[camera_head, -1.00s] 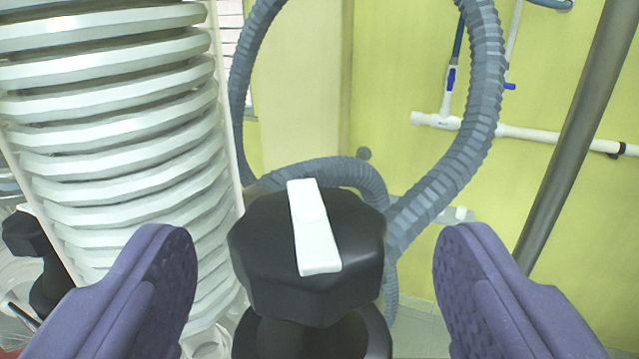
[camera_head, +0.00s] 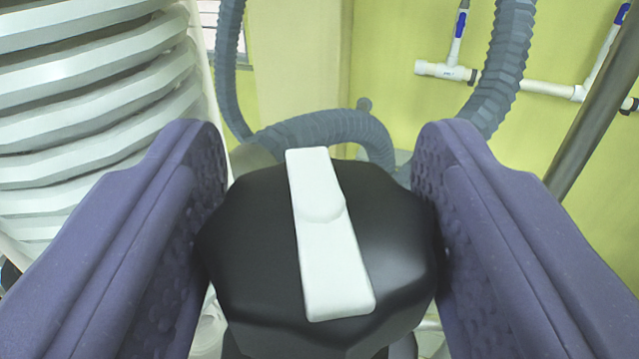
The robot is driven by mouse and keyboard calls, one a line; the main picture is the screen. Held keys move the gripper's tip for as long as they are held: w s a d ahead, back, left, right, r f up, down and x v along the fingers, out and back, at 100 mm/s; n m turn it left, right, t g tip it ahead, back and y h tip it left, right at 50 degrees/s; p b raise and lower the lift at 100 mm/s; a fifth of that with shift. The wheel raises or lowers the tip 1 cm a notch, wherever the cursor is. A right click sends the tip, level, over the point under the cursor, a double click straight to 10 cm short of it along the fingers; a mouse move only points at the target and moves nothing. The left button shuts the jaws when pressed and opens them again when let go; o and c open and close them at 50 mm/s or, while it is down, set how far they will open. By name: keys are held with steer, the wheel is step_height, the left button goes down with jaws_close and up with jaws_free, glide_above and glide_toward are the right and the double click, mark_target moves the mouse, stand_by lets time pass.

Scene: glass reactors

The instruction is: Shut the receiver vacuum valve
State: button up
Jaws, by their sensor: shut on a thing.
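A black faceted valve knob (camera_head: 250,250) with a white pointer bar (camera_head: 325,235) on top fills the lower middle of the view. The bar runs from the far side toward me, its near end slightly to the right. My gripper (camera_head: 322,200) has its two purple padded fingers on either side of the knob, both touching its sides. It is shut on the knob. The valve body below the knob is mostly hidden.
A white ribbed column (camera_head: 90,110) stands close on the left. A grey corrugated hose (camera_head: 505,60) loops behind the knob. A metal pole (camera_head: 595,125) rises at the right. White pipes (camera_head: 545,88) run along the yellow wall behind.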

steer(key=shift+a+r+m+h, duration=0.1)
steer(key=shift+m+h, duration=0.2)
steer(key=shift+h, duration=0.1)
steer(key=shift+m+h+b, duration=0.7)
steer(key=shift+h+b, duration=0.4)
steer(key=shift+b, duration=0.05)
steer(key=m+h+b, duration=0.1)
steer(key=h+b, duration=0.1)
steer(key=b, duration=0.1)
steer(key=f+m+g+h+b, duration=0.1)
steer(key=h+b, duration=0.1)
steer(key=b, duration=0.2)
steer(key=shift+f+m+g, duration=0.2)
steer(key=shift+m+g, duration=0.1)
steer(key=shift+w+m+g+h+b, duration=0.1)
steer(key=shift+m+g+h+b, duration=0.3)
steer(key=shift+b, duration=0.65)
steer(key=m+g+h+b, duration=0.1)
steer(key=m+h+b, duration=0.1)
steer(key=h, duration=0.1)
steer(key=shift+r+g, duration=0.4)
steer(key=shift+r+m+g+h, duration=0.2)
steer(key=shift+m+g+h, duration=0.8)
steer(key=shift+m+h, duration=0.15)
steer(key=shift+m+g+h+p, duration=0.45)
steer(key=shift+g+h+p, duration=0.05)
steer(key=shift+g+h, duration=0.1)
steer(key=shift+g, duration=0.3)
